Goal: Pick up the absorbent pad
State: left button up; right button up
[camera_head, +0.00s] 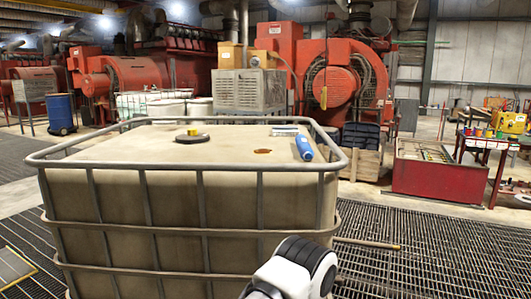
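A large tan tank in a grey tubular cage (190,215) stands right in front of me. On its flat top, near the far right edge, lies a small pale, flat item (284,130); it may be the absorbent pad, but it is too small to be sure. A blue cylinder or bottle (304,148) lies to its right. A black round cap with a yellow centre (192,136) and a small brown-orange disc or stain (262,151) are also on the top. A white and black link of my arm shows at the bottom. Neither gripper is in view.
The cage rail (110,165) rims the tank top. A red bin (440,173) and a red table with coloured items (487,142) stand at the right. A blue drum (61,113) stands at the left. Dark floor grating (430,250) is mostly clear at right; a rod (368,243) lies there.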

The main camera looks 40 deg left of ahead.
aim_at(284, 133)
jog(key=i+l+z, duration=0.35)
jog(key=i+z, duration=0.15)
jog(key=i+l+z, duration=0.3)
jog(key=i+z, duration=0.15)
jog(key=i, duration=0.25)
jog(key=i+z, duration=0.4)
jog(key=i, duration=0.3)
jog(key=i+j+u, duration=0.1)
jog(key=i+u, duration=0.35)
jog(key=i+l+u, duration=0.1)
jog(key=i+u, duration=0.3)
jog(key=i, duration=0.25)
jog(key=i+l+u, duration=0.25)
jog(key=i+u, duration=0.2)
jog(key=i+j+u, duration=0.4)
jog(key=i+u, duration=0.45)
jog(key=i, duration=0.15)
jog(key=i+l+u, duration=0.15)
jog(key=i+u, duration=0.25)
jog(key=i, duration=0.15)
jog(key=i+l+u, duration=0.25)
jog(key=i+u, duration=0.15)
jog(key=i, duration=0.15)
jog(key=i+l+u, duration=0.45)
jog(key=i+j, duration=0.05)
